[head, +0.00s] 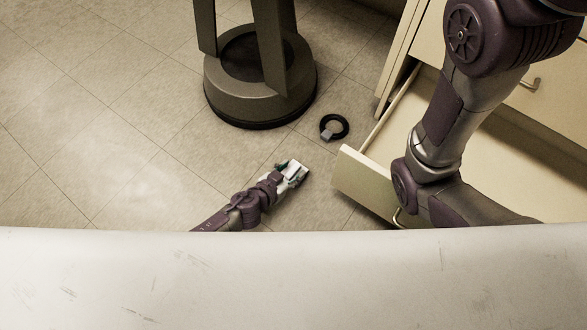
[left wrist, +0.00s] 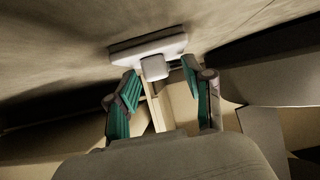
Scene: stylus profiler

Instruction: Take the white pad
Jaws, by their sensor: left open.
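The white pad (left wrist: 148,47) shows in the left wrist view as a pale slab with a squarish block on its near side. It lies just beyond my left gripper (left wrist: 166,84). Its block is between the teal fingertips as seen from the wrist; I cannot tell whether they touch it. The fingers are apart, with nothing visibly clamped. In the head view my left gripper (head: 291,172) is low over the floor, left of the open drawer. White shows at its tip, but I cannot tell pad from gripper there. My right arm comes in at the right; its gripper is out of view.
A black ring with a grey piece (head: 334,127) lies on the tiled floor. A round dark stand base (head: 260,85) is behind it. An open drawer (head: 362,184) juts from the cabinet at the right. The floor at left is clear.

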